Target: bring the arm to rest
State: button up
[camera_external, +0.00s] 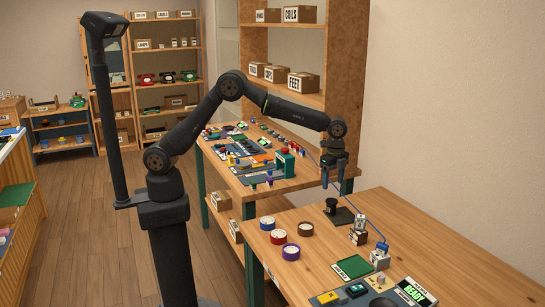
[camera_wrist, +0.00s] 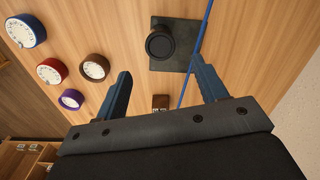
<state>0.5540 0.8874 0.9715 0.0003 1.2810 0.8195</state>
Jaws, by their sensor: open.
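My gripper (camera_external: 334,174) is open and empty, pointing down above the back edge of the near wooden table (camera_external: 455,262). In the wrist view my gripper (camera_wrist: 163,91) shows its two blue-grey fingers spread wide apart with nothing between them. Below it, a dark round cup-like piece (camera_external: 331,205) stands on a dark square plate (camera_external: 343,217); the piece (camera_wrist: 160,43) also shows in the wrist view ahead of the fingers, apart from them. My arm reaches out over the table in a raised, bent pose.
Red, blue, purple and brown round dials lie left on the near table, including a purple one (camera_external: 290,252). A blue rod or cord (camera_external: 363,222) slants down behind the gripper to small blocks. A green mat (camera_external: 352,267) and a READY display (camera_external: 415,291) are at the front.

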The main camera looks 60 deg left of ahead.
aim_at(332, 200)
jog(key=shift+r, duration=0.75)
notch_tip(332, 200, down, 12)
jog(key=shift+r, duration=1.85)
jog(key=shift+f, duration=0.1)
